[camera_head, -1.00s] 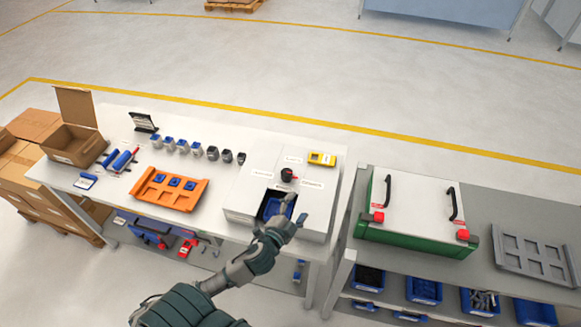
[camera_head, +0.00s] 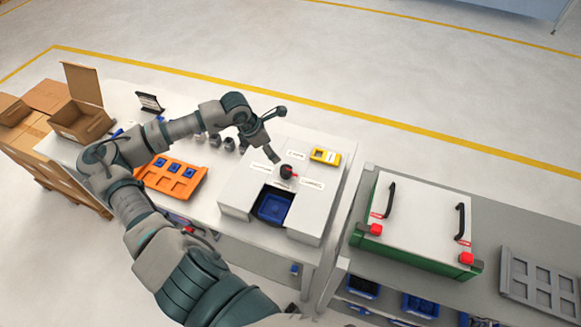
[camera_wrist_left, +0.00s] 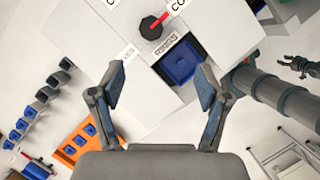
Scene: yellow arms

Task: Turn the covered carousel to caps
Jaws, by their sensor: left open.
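The covered carousel is a white box (camera_head: 240,192) on the table. Its dark knob (camera_head: 286,171) has a red pointer and white labels around it. In the left wrist view the knob (camera_wrist_left: 151,28) points its red end towards a label starting "CO". The label by the front opening reads "RINGS". A blue bin (camera_head: 272,206) shows in that opening. My left gripper (camera_head: 276,134) is open, above the box just behind and left of the knob, touching nothing that I can make out. Its spread, empty fingers show in the left wrist view (camera_wrist_left: 162,76). My right gripper (camera_wrist_left: 302,66) is small there; its state is unclear.
A yellow device (camera_head: 325,156) lies on the box behind the knob. An orange tray (camera_head: 160,183) with blue parts and several small cups stand left. A green-sided case (camera_head: 425,215) with black handles is on the right bench. An open carton (camera_head: 82,122) is far left.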

